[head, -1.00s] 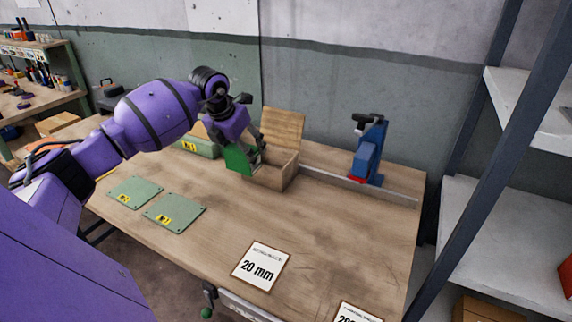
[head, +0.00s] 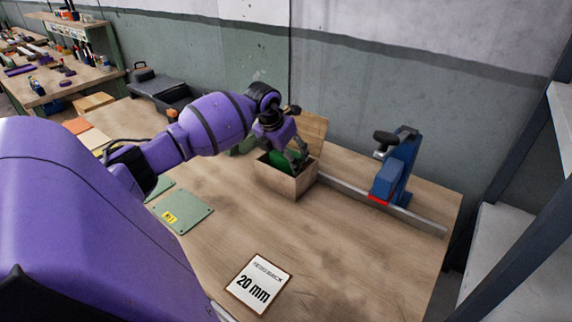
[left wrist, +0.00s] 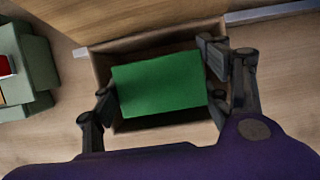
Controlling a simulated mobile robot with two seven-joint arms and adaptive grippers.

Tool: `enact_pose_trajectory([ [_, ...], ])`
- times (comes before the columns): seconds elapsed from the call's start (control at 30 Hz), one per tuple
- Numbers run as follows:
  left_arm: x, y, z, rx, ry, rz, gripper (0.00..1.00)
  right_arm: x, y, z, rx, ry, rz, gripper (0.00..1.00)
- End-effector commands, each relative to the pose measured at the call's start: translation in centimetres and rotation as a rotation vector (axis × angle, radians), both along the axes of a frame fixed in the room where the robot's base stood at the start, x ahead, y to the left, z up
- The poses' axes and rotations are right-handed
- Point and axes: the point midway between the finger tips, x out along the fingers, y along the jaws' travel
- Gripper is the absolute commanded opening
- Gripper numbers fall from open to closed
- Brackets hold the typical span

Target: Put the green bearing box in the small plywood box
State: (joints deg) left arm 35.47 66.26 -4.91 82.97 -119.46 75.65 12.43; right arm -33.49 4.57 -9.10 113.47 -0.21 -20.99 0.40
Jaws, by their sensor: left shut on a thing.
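The green bearing box (left wrist: 160,85) is between the fingers of my left gripper (left wrist: 160,97), which is shut on it. In the left wrist view it lies within the outline of the small plywood box (left wrist: 150,42). In the head view the green box (head: 283,160) shows at the opening of the plywood box (head: 297,187), partly below its rim. The plywood box's lid (head: 313,134) stands open at the back. I cannot tell whether the green box touches the bottom. My left gripper (head: 284,151) reaches down from above. My right gripper is not in view.
A blue clamp-like tool (head: 393,175) stands on a metal rail (head: 340,190) to the right. A flat green plate (head: 184,215) lies left on the workbench (head: 330,245). A "20 mm" card (head: 259,284) lies in front. A pale green case (left wrist: 28,70) sits left of the plywood box.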

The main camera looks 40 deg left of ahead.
Motion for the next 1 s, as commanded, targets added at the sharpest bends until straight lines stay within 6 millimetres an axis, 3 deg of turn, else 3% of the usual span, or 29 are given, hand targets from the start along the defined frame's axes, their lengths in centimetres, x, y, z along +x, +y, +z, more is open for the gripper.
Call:
enact_pose_trajectory([
  [0.2,0.1,-0.1,-2.7,-0.002,-0.002,0.0,0.28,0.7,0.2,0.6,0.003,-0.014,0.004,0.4],
  [0.57,0.0,0.0,-3.4,0.001,0.0,-0.001,0.28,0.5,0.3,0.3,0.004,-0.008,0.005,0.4],
  [0.6,-0.1,0.0,-3.5,0.001,0.003,0.0,0.71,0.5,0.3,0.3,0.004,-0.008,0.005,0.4],
  [0.63,-0.1,0.0,-3.5,0.0,0.002,0.0,0.75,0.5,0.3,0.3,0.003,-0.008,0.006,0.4],
  [1.0,0.0,0.0,-3.2,0.0,0.001,0.0,0.78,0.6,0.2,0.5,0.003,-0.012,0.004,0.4],
])
